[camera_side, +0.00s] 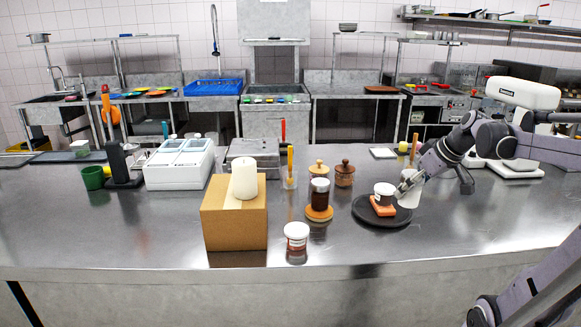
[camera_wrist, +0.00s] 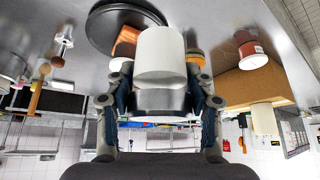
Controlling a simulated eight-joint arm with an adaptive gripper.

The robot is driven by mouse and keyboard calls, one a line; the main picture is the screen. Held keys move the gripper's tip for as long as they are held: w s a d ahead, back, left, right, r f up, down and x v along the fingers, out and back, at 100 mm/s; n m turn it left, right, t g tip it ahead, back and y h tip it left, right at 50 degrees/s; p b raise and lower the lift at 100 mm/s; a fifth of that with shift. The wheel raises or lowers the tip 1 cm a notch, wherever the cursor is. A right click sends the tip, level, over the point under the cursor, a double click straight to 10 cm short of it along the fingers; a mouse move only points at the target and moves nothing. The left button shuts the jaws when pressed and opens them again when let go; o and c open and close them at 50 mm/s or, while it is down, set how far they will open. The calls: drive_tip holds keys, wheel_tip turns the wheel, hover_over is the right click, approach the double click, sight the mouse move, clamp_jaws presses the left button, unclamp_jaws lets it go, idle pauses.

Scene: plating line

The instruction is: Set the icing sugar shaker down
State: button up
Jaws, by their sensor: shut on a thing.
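A white shaker (camera_side: 409,194), which I take for the icing sugar shaker, is held in my gripper (camera_side: 408,181) at the right edge of a round black plate (camera_side: 401,219). In the wrist view my gripper (camera_wrist: 160,98) has a finger on each side of the white shaker (camera_wrist: 160,52), around its grey band. In the side view the shaker looks roughly upright. I cannot tell whether its base touches the counter. On the plate an orange block (camera_side: 383,208) bears a small dark jar with a white lid (camera_side: 384,188).
A dark jar (camera_side: 319,197) on a wooden coaster and a white-lidded tub (camera_side: 296,237) stand left of the plate. A cardboard box (camera_side: 234,225) bears a white candle (camera_side: 244,180). Two wooden-lidded pots (camera_side: 345,174) stand behind. The steel counter (camera_side: 480,225) is clear at front right.

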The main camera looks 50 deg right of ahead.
drive_tip(key=shift+s+a+f+n, duration=0.1)
drive_tip(key=shift+a+f+n, duration=0.05)
drive_tip(key=shift+a, duration=0.35)
drive_tip(key=shift+s+a+f+n, duration=0.1)
drive_tip(key=shift+a+f+n, duration=0.05)
drive_tip(key=shift+a, duration=0.3)
drive_tip(key=shift+w+a+f, duration=0.2)
drive_tip(key=shift+a, duration=0.05)
drive_tip(key=w+a+f, duration=0.2)
drive_tip(key=w, duration=0.1)
drive_tip(key=w+a+f, duration=0.2)
drive_tip(key=w, duration=0.1)
drive_tip(key=w+a+f, duration=0.2)
drive_tip(key=w, duration=0.1)
drive_tip(key=shift+w+f, duration=0.25)
drive_tip(key=shift+f, duration=0.15)
drive_tip(key=shift+d+f, duration=0.1)
drive_tip(key=shift+f, duration=1.85)
drive_tip(key=o, duration=1.3)
drive_tip(key=shift+f, duration=0.15)
